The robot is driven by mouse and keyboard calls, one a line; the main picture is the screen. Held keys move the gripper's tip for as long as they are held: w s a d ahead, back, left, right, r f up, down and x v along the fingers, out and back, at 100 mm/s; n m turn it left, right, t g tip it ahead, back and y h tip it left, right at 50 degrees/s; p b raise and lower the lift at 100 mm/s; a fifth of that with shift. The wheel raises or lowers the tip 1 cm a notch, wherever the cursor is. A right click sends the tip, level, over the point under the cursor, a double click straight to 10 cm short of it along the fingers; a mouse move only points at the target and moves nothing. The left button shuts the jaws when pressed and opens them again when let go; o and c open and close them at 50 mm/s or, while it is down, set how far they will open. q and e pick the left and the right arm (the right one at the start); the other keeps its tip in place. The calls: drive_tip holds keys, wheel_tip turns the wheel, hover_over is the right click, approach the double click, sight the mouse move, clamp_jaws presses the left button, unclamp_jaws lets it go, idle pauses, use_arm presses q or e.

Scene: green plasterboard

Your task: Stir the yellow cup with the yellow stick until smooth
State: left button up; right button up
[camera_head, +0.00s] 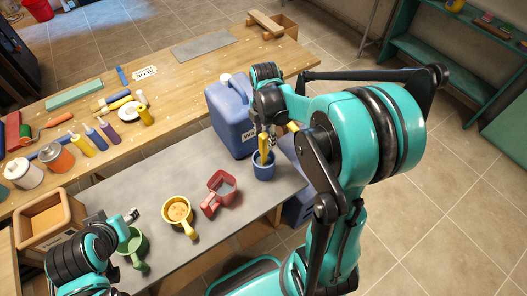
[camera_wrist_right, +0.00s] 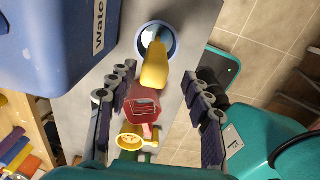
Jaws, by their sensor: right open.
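The yellow cup (camera_head: 178,213) stands upright on the grey table top, with an orange-tan filling and its handle toward the lower right. It also shows low in the right wrist view (camera_wrist_right: 130,141). The yellow stick (camera_head: 264,150) stands in the blue cup (camera_head: 263,170) at the table's right end. In the right wrist view the stick's thick yellow handle (camera_wrist_right: 155,67) rises from the cup toward my fingers. My right gripper (camera_wrist_right: 163,92) is open, with the handle ahead of and between its fingers. My left gripper (camera_head: 128,217) is by the green cup (camera_head: 132,243); its jaws are too small to read.
A red cup (camera_head: 219,188) stands between the yellow and blue cups. A large blue water canister (camera_head: 229,115) stands close behind the blue cup. A wooden box (camera_head: 45,222) is at the left. The wooden bench (camera_head: 190,95) behind holds bottles, jars and tools.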

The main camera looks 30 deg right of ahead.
sight(264, 147)
drive_tip(key=f, duration=0.2)
drive_tip(key=f+b, duration=0.1)
drive_tip(key=f, duration=0.4)
drive_tip(key=shift+w+d+f+b, duration=0.15)
drive_tip(key=shift+w+f+b, duration=0.2)
drive_tip(key=shift+w+f, duration=0.05)
drive_tip(key=shift+r, duration=0.1)
clamp_jaws()
